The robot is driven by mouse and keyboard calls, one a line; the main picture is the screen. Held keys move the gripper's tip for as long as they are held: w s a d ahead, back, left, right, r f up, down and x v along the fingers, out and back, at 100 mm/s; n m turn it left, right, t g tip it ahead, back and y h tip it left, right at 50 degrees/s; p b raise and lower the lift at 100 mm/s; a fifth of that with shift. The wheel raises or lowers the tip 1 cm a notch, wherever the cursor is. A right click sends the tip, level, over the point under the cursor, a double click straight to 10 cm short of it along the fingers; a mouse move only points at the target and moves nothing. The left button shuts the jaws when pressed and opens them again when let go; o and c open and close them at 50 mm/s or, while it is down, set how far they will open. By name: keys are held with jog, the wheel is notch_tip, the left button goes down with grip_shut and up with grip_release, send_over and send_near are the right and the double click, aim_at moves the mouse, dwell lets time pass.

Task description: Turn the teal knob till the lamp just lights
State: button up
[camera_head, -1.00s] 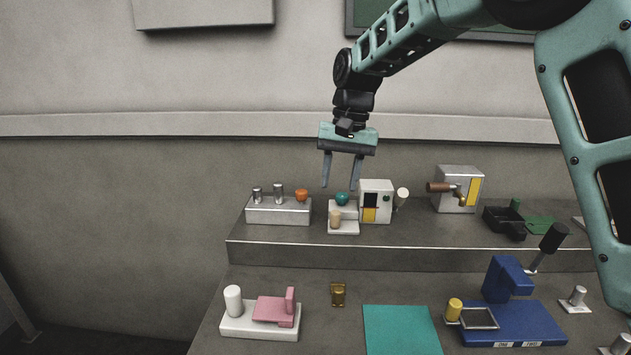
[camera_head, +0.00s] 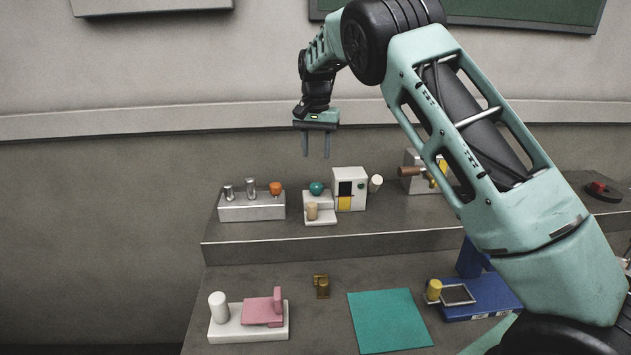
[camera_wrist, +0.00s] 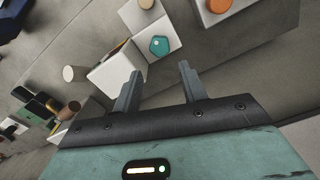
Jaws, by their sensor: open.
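The teal knob (camera_head: 316,188) is a round knob on a small white stepped block (camera_head: 320,220) on the raised shelf. It also shows in the wrist view (camera_wrist: 159,46), just beyond the fingertips. My gripper (camera_head: 316,157) is open and empty, pointing down above the knob with a gap between. In the wrist view its two fingers (camera_wrist: 160,70) reach toward the knob from below. A tan cylinder (camera_head: 312,211) stands on the block's lower step, in front of the knob. I cannot tell which part is the lamp, and none looks clearly lit.
A white box (camera_head: 350,177) with a dark and yellow front stands right beside the block. A cream knob (camera_head: 376,183) sits at its right. At the left a grey block (camera_head: 252,208) holds metal pegs and an orange knob (camera_head: 276,188). A teal mat (camera_head: 390,320) lies on the lower bench.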

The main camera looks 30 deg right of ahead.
aim_at(316, 185)
notch_tip(316, 185, down, 10)
jog(key=shift+f+p, duration=0.15)
jog(key=shift+p, duration=0.6)
jog(key=c, duration=0.7)
